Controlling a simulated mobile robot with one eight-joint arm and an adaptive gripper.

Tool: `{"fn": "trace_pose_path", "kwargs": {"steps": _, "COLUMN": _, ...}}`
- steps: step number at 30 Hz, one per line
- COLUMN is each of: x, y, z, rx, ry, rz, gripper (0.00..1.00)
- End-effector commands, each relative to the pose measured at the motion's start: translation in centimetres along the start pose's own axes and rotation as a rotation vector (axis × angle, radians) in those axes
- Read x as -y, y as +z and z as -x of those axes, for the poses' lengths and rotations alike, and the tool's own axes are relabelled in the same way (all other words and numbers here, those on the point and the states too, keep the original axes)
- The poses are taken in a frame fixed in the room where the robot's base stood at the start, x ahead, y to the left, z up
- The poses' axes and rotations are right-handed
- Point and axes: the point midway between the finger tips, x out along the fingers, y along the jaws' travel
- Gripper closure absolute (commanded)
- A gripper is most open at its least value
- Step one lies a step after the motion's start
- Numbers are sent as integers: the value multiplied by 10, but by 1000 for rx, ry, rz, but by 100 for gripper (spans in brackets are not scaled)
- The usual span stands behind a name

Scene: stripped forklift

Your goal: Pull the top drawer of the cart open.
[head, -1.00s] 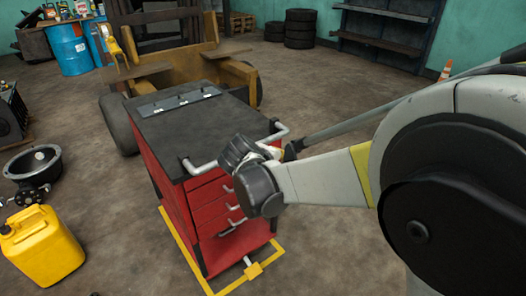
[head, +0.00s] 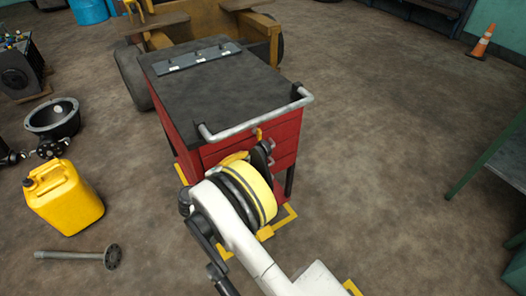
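The red cart (head: 175,125) with a dark top stands in the middle of the head view. A grey push bar (head: 255,120) runs along its near upper edge. The top drawer (head: 287,129) is just below the bar, and its front looks flush with the cart. My gripper (head: 265,150) is at the cart's front, close to the upper drawers. My wrist hides much of the drawer fronts and handles. I cannot tell whether the fingers touch a handle or whether they are open.
A green-legged table (head: 500,160) stands at the right edge. An orange cone (head: 482,42) is at the back right. The floor right of the cart is clear.

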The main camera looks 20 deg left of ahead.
Motion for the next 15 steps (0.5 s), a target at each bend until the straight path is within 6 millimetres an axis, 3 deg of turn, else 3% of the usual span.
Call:
{"fn": "trace_pose_path", "kwargs": {"steps": 9, "x": 3, "y": -1, "z": -65, "rx": 2, "ry": -3, "rz": -3, "gripper": 66}}
{"fn": "trace_pose_path", "kwargs": {"steps": 15, "x": 2, "y": -1, "z": -86, "rx": 0, "ry": -3, "rz": -2, "gripper": 66}}
